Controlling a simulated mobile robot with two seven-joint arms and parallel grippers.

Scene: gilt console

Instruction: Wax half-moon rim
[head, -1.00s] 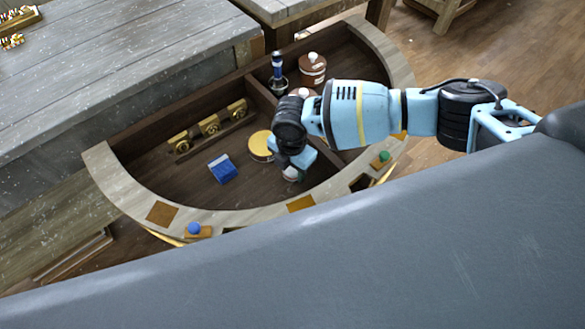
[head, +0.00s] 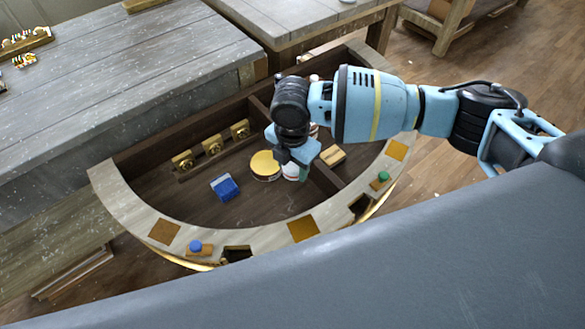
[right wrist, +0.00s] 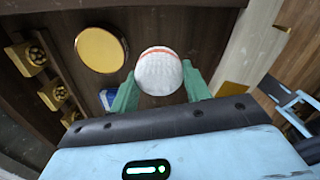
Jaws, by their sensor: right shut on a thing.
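The half-moon console has a pale curved rim (head: 265,235) with tan square patches (head: 164,231), (head: 303,229), (head: 397,150) set along it. My right gripper (head: 297,172) is over the console's dark inside, beside a round tin with a yellow top (head: 264,164). It is shut on a white rounded pad with a red band (right wrist: 158,72), held between green fingertips in the right wrist view. The pad (head: 290,172) is partly hidden in the head view. I cannot tell whether it touches the floor of the console. My left gripper is not in view.
A blue box (head: 224,187), a tan block (head: 333,155) and a rack of brass pieces (head: 212,145) are inside; a divider (head: 325,180) splits it. A blue knob (head: 195,246) and a green knob (head: 383,177) sit on the rim near dark notches. Grey tables stand behind.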

